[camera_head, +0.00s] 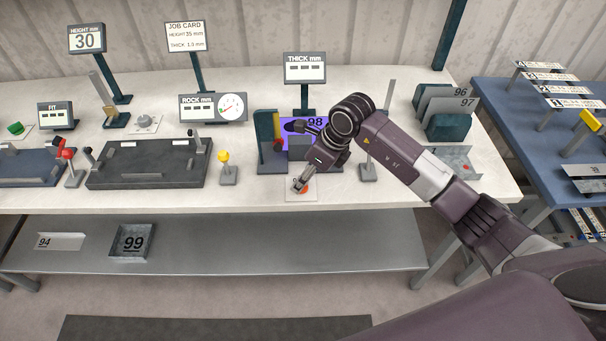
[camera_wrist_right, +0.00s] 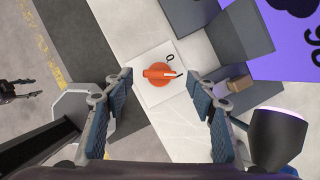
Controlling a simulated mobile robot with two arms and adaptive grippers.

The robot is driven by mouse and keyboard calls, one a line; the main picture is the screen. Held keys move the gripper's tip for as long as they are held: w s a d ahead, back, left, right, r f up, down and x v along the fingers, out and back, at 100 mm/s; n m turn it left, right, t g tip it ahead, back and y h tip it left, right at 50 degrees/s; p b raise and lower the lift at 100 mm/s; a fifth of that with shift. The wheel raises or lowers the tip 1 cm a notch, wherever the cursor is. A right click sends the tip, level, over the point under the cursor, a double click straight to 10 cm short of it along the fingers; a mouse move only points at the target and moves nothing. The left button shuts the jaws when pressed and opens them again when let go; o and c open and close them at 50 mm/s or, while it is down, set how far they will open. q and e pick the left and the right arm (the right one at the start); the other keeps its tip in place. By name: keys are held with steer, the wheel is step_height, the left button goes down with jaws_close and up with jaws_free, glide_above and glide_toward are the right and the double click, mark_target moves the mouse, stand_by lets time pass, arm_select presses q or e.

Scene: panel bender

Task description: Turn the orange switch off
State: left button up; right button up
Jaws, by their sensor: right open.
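The orange switch (camera_wrist_right: 158,74) is a round knob with a raised bar on a white square plate (camera_wrist_right: 150,92). The bar's pale end points to the right in the right wrist view, and a "0" mark is printed above it on the plate. My right gripper (camera_wrist_right: 160,80) is open, with one finger on each side of the knob in that view; I cannot tell whether they touch it. In the head view my right gripper (camera_head: 300,186) is low over the plate at the table's front edge and mostly covers the knob. A dark gripper-like part (camera_wrist_right: 18,91), perhaps my left gripper, shows at the left edge of the wrist view.
A grey fixture with a purple plate marked 98 (camera_head: 315,122) stands just behind the switch. A yellow-knobbed lever (camera_head: 223,158) is to its left, a grey upright post (camera_head: 368,168) to its right. A lower shelf (camera_head: 230,250) lies under the table.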

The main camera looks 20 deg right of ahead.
steer(key=shift+x, duration=1.05)
steer(key=shift+c, duration=0.4)
steer(key=c, duration=1.1)
steer(key=shift+f+b, duration=0.1)
steer(key=shift+b, duration=0.3)
steer(key=n+g+b, duration=0.1)
steer(key=n+b, duration=0.2)
steer(key=b, duration=0.1)
steer(key=n+g+y+b, duration=0.1)
steer(key=n+b, duration=0.2)
steer(key=b, duration=0.2)
steer(key=n+g+b, duration=0.1)
steer(key=n+b, duration=0.2)
steer(key=b, duration=0.1)
steer(key=shift+w+y, duration=0.3)
steer(key=shift+n+g+b, duration=0.7)
steer(key=shift+n+b, duration=0.75)
steer(key=shift+n, duration=0.05)
steer(key=shift+r, duration=0.2)
